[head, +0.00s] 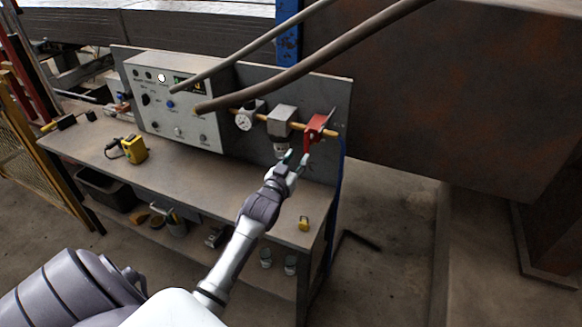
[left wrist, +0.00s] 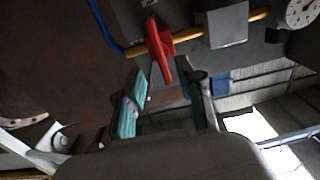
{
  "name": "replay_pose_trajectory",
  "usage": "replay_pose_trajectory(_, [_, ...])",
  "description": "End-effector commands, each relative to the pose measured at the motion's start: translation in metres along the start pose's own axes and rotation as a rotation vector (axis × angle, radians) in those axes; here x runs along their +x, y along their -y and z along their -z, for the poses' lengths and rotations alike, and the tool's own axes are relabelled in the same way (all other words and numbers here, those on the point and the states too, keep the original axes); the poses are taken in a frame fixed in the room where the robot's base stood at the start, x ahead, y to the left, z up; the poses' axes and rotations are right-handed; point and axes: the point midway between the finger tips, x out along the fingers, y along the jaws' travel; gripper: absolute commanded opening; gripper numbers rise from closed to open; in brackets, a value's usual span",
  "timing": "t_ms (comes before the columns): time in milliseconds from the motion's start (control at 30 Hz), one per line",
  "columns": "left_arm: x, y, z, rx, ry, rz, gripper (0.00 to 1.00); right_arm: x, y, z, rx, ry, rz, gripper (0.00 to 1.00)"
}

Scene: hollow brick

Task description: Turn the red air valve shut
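The red air valve (head: 315,125) sits on the brass pipe at the right end of the back panel, with its red handle pointing down in the head view. In the left wrist view the red valve (left wrist: 160,45) is just beyond the fingertips, its end reaching toward the gap between them. My left gripper (head: 296,160) is just below the valve, reaching up from the bench front. Its two green-padded fingers (left wrist: 163,88) are apart with no object clearly held between them. I cannot tell whether either finger touches the handle. My right gripper is out of view.
A pressure gauge (head: 244,121) and a grey regulator block (head: 282,121) share the pipe left of the valve. A control box (head: 178,115) with thick hoses stands further left. A yellow tool (head: 134,150) and a small yellow padlock-like item (head: 304,224) lie on the bench.

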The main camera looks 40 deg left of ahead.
Motion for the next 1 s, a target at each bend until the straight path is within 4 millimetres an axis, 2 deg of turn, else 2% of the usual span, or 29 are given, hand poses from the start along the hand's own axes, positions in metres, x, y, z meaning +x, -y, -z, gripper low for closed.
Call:
replay_pose_trajectory(100, [-0.022,0.000,-0.001,0.001,0.001,0.000,0.38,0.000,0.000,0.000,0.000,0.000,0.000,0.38])
replay_pose_trajectory(300, [-0.039,0.000,0.000,0.000,0.000,0.000,0.38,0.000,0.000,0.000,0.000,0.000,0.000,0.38])
replay_pose_trajectory(867, [-0.040,0.000,0.000,0.000,0.001,0.000,0.38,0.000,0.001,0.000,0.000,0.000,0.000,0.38])
replay_pose_trajectory(967, [-0.041,-0.002,-0.011,0.002,0.019,-0.003,0.38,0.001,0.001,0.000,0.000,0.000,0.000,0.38])
replay_pose_trajectory(1000, [-0.042,-0.004,-0.023,0.003,0.040,-0.006,0.38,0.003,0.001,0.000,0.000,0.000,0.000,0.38])
